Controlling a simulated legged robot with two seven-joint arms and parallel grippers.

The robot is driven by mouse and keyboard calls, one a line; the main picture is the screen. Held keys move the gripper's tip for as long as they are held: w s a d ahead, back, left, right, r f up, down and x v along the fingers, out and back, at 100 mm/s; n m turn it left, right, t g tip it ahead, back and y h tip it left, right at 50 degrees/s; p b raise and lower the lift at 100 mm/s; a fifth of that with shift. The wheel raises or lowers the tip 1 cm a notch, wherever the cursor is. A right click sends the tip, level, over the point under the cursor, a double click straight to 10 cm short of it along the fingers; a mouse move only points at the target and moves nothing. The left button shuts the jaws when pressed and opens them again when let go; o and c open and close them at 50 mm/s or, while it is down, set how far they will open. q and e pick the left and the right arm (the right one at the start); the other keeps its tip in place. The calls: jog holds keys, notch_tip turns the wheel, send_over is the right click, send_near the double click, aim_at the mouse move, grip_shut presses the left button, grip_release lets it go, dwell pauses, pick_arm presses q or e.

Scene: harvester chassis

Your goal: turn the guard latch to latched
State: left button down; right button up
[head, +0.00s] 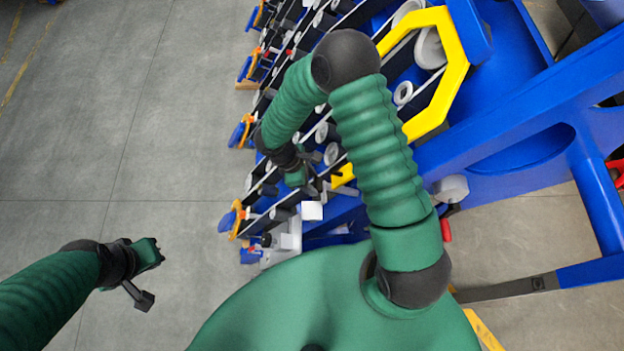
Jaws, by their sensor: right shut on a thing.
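My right arm bends down from its elbow, and my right gripper (316,190) is at the harvester chassis, beside the lower end of the yellow guard frame (455,72). It is shut on a small part there, which I take to be the guard latch. A small white block (312,211) shows right at its fingertips; I cannot tell whether it belongs to the latch. The latch's angle cannot be read, as the gripper and forearm cover much of this spot. My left gripper (150,275) is open and empty over the bare floor at lower left.
The blue chassis (510,165) fills the right side, with a row of blue and orange pieces (240,130) sticking out along its left edge. A red handle (446,230) hangs below the frame. The grey concrete floor (110,130) on the left is clear.

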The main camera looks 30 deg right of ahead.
jog(key=shift+s+d+g, duration=0.1)
jog(key=shift+d+g, duration=0.1)
jog(key=shift+g, duration=0.1)
jog(key=n+g, duration=0.1)
jog(key=n+g+y+b, duration=0.1)
jog(key=n, duration=0.1)
jog(key=n+g, duration=0.1)
jog(key=shift+w+d+f+b, duration=0.15)
jog(key=shift+w+f+b, duration=0.15)
jog(key=shift+f, duration=0.1)
jog(key=n+g+b, duration=0.2)
jog(key=n, duration=0.1)
jog(key=n+g+b, duration=0.2)
jog(key=n+b, duration=0.1)
jog(key=n+g+h+b, duration=0.1)
jog(key=n+g+b, duration=0.1)
jog(key=n+b, duration=0.1)
jog(key=shift+w+f+g, duration=0.1)
jog(key=shift+w+g, duration=0.15)
jog(key=shift+g, duration=0.15)
jog(key=shift+f+n, duration=0.1)
jog(key=shift+n, duration=0.2)
